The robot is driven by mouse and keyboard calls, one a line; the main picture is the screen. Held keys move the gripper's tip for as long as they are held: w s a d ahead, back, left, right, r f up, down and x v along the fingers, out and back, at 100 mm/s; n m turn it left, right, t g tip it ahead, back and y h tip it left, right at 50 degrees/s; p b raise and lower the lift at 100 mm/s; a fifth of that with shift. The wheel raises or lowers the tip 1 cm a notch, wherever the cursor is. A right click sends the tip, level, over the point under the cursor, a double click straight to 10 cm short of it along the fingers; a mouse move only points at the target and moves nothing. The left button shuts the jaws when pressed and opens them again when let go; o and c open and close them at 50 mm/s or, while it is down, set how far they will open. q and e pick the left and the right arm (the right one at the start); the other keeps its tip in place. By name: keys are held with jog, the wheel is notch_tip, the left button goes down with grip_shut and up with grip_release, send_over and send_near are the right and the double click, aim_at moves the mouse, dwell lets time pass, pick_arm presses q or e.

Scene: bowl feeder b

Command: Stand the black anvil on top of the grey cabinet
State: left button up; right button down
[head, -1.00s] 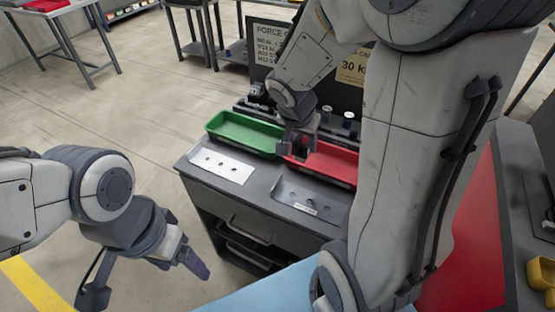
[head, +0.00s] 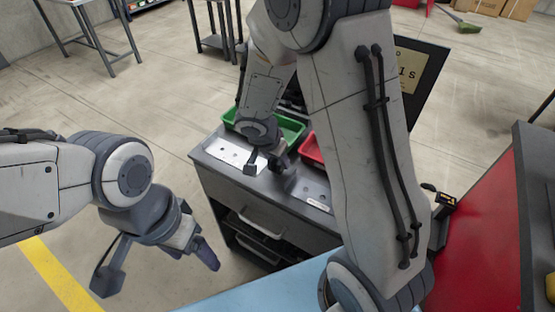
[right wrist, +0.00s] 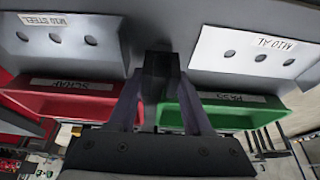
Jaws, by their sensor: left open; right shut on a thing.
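The black anvil (right wrist: 160,72) is between the fingers of my right gripper (right wrist: 162,95) in the right wrist view, and they are shut on it. In the head view, my right gripper (head: 268,160) is over the top of the grey cabinet (head: 240,195), near the gap between its white plate and grey plate. The anvil is hard to make out there, and I cannot tell whether it touches the cabinet top. My left gripper (head: 158,262) is open and empty, left of the cabinet over the floor.
A green PASS tray (right wrist: 215,108) and a red SCRAP tray (right wrist: 60,105) stand behind the plates. The white M10 AL plate (right wrist: 255,55) and the grey M10 STEEL plate (right wrist: 60,42) lie either side of the anvil. A blue surface (head: 265,290) is in front.

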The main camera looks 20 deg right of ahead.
jog(key=shift+r, duration=0.1)
jog(key=shift+f+b, duration=0.25)
jog(key=shift+b, duration=0.05)
jog(key=shift+c, duration=1.6)
grip_release()
jog(key=shift+r, duration=0.1)
